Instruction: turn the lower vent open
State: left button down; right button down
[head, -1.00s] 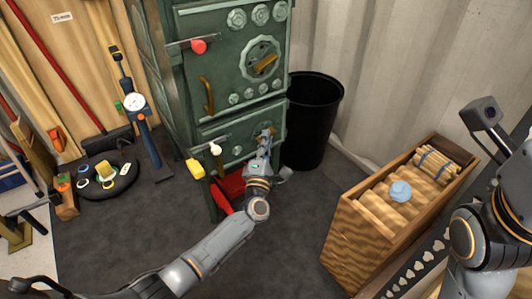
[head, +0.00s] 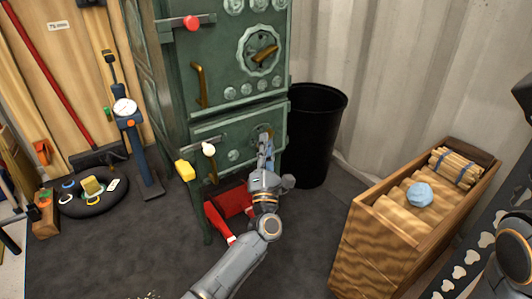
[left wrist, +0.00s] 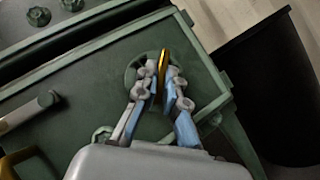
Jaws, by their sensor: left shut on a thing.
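The lower vent is a round green disc (left wrist: 133,76) with a brass bar (left wrist: 163,66) across it, on the lower door of the green stove (head: 225,110). In the left wrist view the bar stands nearly upright in the picture, between the fingertips. My left gripper (head: 265,143) reaches the vent from the front and is shut on the brass bar; it also shows in the left wrist view (left wrist: 158,88). In the head view the fingers hide much of the vent. My right gripper is out of view.
A larger vent wheel (head: 260,52) with a brass bar is on the upper door. A white-knobbed latch (head: 208,149) is left of the lower vent. A black bin (head: 316,135) stands right of the stove, and a wooden crate (head: 365,250) stands at the right.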

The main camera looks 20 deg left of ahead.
pick_arm(q)
jog(key=shift+w+a, duration=0.1)
jog(key=shift+a, duration=0.15)
jog(key=c, duration=1.4)
grip_release()
jog(key=shift+c, duration=0.2)
jog(key=shift+d, duration=0.1)
